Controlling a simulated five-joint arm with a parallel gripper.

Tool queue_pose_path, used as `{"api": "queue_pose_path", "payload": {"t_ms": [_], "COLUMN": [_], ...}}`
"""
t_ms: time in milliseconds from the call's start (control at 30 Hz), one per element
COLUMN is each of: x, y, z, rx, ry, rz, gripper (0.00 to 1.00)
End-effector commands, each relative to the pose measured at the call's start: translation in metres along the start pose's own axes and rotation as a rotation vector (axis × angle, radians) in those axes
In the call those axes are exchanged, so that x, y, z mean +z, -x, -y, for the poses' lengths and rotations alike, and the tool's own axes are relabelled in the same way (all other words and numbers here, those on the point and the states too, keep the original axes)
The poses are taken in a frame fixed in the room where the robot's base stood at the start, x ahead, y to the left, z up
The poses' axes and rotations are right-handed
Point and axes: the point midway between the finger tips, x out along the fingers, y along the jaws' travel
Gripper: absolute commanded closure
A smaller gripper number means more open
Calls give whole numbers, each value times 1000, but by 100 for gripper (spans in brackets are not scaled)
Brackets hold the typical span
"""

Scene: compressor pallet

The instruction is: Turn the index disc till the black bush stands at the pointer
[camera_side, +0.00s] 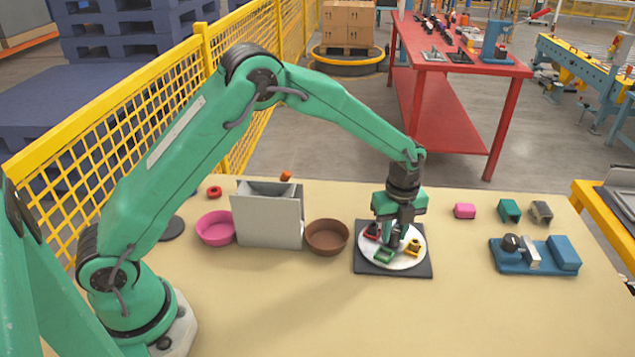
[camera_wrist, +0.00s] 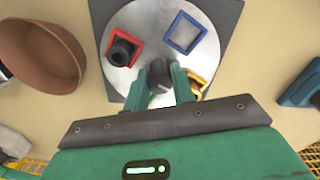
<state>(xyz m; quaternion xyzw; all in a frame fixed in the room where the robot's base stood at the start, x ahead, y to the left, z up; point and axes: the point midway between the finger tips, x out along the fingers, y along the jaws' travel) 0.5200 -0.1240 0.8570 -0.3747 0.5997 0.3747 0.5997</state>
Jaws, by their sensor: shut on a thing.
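The index disc (camera_side: 405,262) is a pale round plate on a dark square base (camera_side: 422,271). In the wrist view, the disc (camera_wrist: 146,18) carries a red frame (camera_wrist: 110,57), a blue frame (camera_wrist: 185,32) and a yellow frame (camera_wrist: 205,80). A green frame (camera_side: 384,256) shows on its near side in the side view. The black bush (camera_wrist: 123,49) stands in the red frame. My gripper (camera_wrist: 158,78) is shut on a dark grey knob (camera_wrist: 158,70) near the disc's middle. My gripper (camera_side: 398,238) points down over the disc. I cannot make out the pointer.
A brown bowl (camera_side: 327,237), a grey bin (camera_side: 270,225) and a pink bowl (camera_side: 215,228) stand left of the disc. A blue fixture (camera_side: 565,254) and small pink, green and brown blocks lie to the right. The table front is clear.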

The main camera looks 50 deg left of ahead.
Motion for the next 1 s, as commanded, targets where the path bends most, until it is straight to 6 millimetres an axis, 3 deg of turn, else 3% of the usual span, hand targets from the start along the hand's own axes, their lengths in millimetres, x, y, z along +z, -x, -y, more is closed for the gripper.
{"api": "queue_pose_path", "payload": {"t_ms": [1000], "x": [0], "y": [0], "z": [0], "rx": [1], "ry": [-509], "rz": [0], "gripper": [100]}}
